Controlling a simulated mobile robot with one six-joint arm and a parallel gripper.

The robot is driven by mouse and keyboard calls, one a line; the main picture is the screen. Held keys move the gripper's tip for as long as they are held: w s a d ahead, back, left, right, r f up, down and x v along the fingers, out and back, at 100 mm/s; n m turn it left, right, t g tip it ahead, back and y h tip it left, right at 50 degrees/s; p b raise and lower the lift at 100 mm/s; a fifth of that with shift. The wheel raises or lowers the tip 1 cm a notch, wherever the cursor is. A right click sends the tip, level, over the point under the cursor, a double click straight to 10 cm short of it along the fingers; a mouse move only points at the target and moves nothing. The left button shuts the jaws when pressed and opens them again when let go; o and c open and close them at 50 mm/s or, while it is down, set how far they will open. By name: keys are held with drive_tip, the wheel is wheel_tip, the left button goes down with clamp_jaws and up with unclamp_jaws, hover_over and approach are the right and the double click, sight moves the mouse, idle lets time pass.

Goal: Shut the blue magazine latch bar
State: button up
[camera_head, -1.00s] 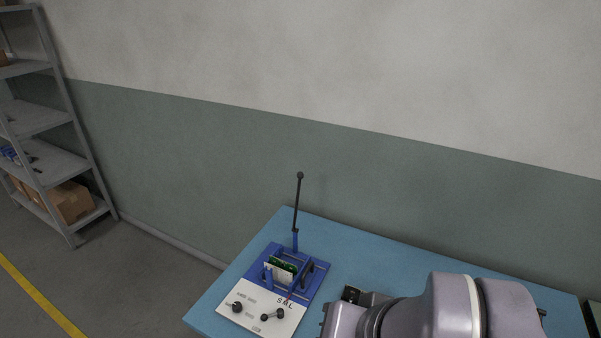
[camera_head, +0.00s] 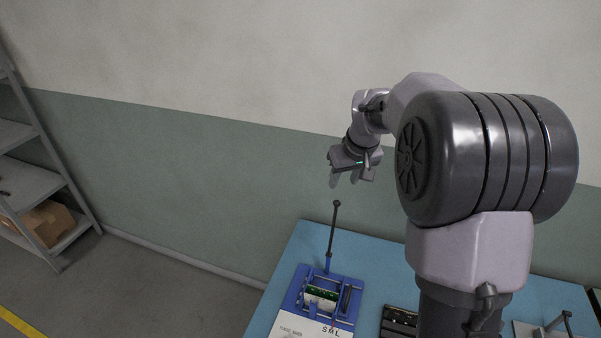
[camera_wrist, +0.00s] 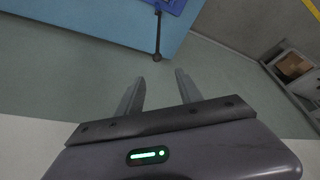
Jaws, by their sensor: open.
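The blue magazine (camera_head: 300,292) sits on the blue table, with green boards in its slots. A dark bar with a ball end (camera_head: 332,232) rises steeply from a blue base at its rear, leaning slightly right. The bar also shows in the wrist view (camera_wrist: 158,36), its ball end beyond and between the fingertips. My gripper (camera_head: 345,182) is open and empty, and appears just above the ball end in the head view, apart from it. Its two fingers show in the wrist view (camera_wrist: 160,76) with nothing between them.
The blue table (camera_head: 282,273) stands near a grey-green wall. A white panel marked SML (camera_head: 300,326) lies in front of the magazine. A black slotted item (camera_head: 398,322) is to its right, and another fixture (camera_head: 550,328) is further right. A shelf (camera_head: 40,185) stands far left.

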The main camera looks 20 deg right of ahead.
drive_tip(key=b, duration=0.2)
hover_over(333, 229)
drive_tip(key=d, duration=0.2)
wheel_tip(333, 229, down, 6)
drive_tip(key=b+x, duration=0.1)
drive_tip(key=x, duration=0.9)
drive_tip(key=shift+a+f, duration=0.2)
drive_tip(key=shift+a, duration=0.25)
drive_tip(key=shift+s, duration=0.1)
drive_tip(key=shift+c, duration=0.2)
clamp_jaws()
